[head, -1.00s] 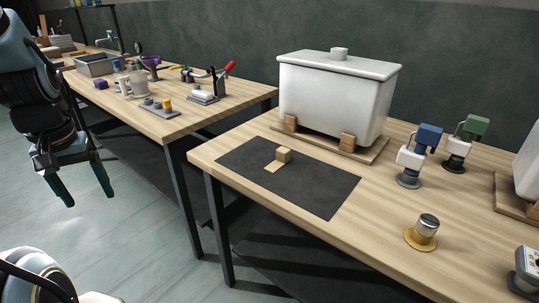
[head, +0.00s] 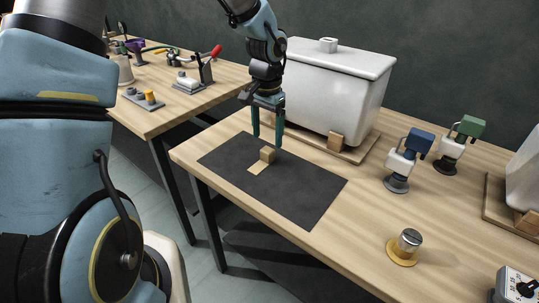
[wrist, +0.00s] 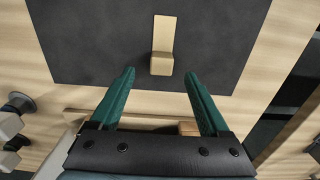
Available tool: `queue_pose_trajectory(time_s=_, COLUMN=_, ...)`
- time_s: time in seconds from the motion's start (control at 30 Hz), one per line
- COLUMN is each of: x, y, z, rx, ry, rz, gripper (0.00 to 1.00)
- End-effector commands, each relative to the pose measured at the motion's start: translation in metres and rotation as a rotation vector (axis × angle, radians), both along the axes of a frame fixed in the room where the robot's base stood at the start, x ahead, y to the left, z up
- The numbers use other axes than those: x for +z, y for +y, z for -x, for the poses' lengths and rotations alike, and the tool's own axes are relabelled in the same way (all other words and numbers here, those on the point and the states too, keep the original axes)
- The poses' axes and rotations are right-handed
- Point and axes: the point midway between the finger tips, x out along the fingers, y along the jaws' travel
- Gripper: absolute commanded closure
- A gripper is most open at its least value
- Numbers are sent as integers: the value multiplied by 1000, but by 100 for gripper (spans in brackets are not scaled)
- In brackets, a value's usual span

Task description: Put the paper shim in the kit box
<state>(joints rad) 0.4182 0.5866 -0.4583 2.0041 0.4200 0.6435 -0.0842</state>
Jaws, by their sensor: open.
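The paper shim looks to be the thin tan strip (head: 257,168) lying flat on the dark mat (head: 310,195); it also shows in the wrist view (wrist: 164,30). A small tan block (head: 267,155) stands at one end of it, seeming to cover that end. My gripper (head: 267,142) points down by the mat's back edge, near the block. In the wrist view my gripper (wrist: 160,73) is open and empty, with the block (wrist: 162,64) just beyond the fingertips, between their lines. I cannot identify the kit box for certain in the current views.
A white lidded container (head: 335,95) on wooden supports stands close behind my gripper. Blue-topped (head: 408,160) and green-topped (head: 459,145) devices and a metal knob on a yellow base (head: 405,247) stand at right. Another table (head: 165,105) with tools is at left.

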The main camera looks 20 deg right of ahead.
Motion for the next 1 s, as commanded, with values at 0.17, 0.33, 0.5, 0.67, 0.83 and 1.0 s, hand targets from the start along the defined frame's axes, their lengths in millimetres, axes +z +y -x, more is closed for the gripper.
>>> queue_pose_trajectory(time_s=0.17, x=-12, y=1, z=0, rx=2, ry=0, rz=-1, gripper=20)
queue_pose_trajectory(time_s=0.33, x=-32, y=1, z=1, rx=0, ry=4, rz=-3, gripper=20)
queue_pose_trajectory(time_s=0.5, x=-55, y=2, z=0, rx=1, ry=2, rz=-1, gripper=20)
queue_pose_trajectory(time_s=0.67, x=-62, y=1, z=-1, rx=2, ry=0, rz=1, gripper=20)
queue_pose_trajectory(time_s=0.83, x=-62, y=1, z=-1, rx=2, ry=-1, rz=0, gripper=21)
queue_pose_trajectory(time_s=1.0, x=-62, y=2, z=-1, rx=2, ry=0, rz=1, gripper=40)
